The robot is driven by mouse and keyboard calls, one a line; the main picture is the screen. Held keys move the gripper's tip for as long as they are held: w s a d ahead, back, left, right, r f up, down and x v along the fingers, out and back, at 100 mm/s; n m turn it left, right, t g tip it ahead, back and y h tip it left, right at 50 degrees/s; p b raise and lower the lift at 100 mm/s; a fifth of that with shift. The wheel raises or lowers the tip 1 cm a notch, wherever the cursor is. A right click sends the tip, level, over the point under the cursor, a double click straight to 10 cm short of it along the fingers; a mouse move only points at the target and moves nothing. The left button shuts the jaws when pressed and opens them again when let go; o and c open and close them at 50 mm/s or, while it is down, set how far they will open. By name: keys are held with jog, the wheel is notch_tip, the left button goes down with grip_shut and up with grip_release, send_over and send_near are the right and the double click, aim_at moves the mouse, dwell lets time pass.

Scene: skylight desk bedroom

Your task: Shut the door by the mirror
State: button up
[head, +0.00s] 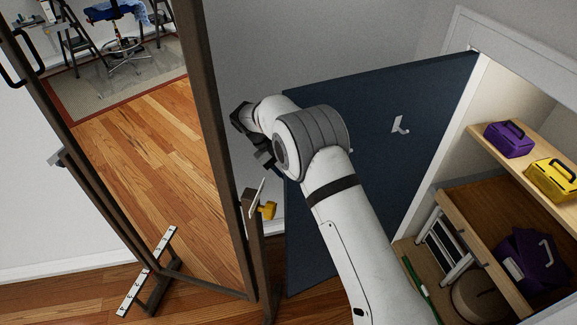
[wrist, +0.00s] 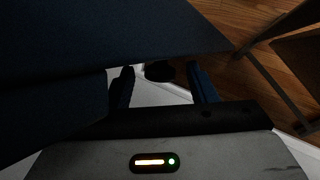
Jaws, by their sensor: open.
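The dark blue door (head: 375,105) stands open, swung out from the white frame at the right of the head view. A small silver handle (head: 399,125) is on the face toward me. The standing mirror (head: 150,150) in a brown frame is left of the door. My gripper (head: 251,138) is beyond the door's free edge, between door and mirror, partly hidden by my wrist. In the wrist view its two fingers (wrist: 160,82) are apart with nothing gripped. The door's dark blue panel (wrist: 90,45) fills the upper left there; I cannot tell whether the gripper touches it.
A closet with shelves (head: 525,175) is open at the right, holding purple (head: 509,139) and yellow (head: 552,178) toolboxes. A brown post with a yellow item (head: 267,210) stands close to the door's free edge. A dark round object (wrist: 159,71) shows beyond my fingers.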

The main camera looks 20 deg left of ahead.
jog(key=shift+d+f, duration=0.1)
jog(key=shift+f, duration=0.1)
jog(key=shift+c, duration=0.2)
grip_shut()
dwell(0.4)
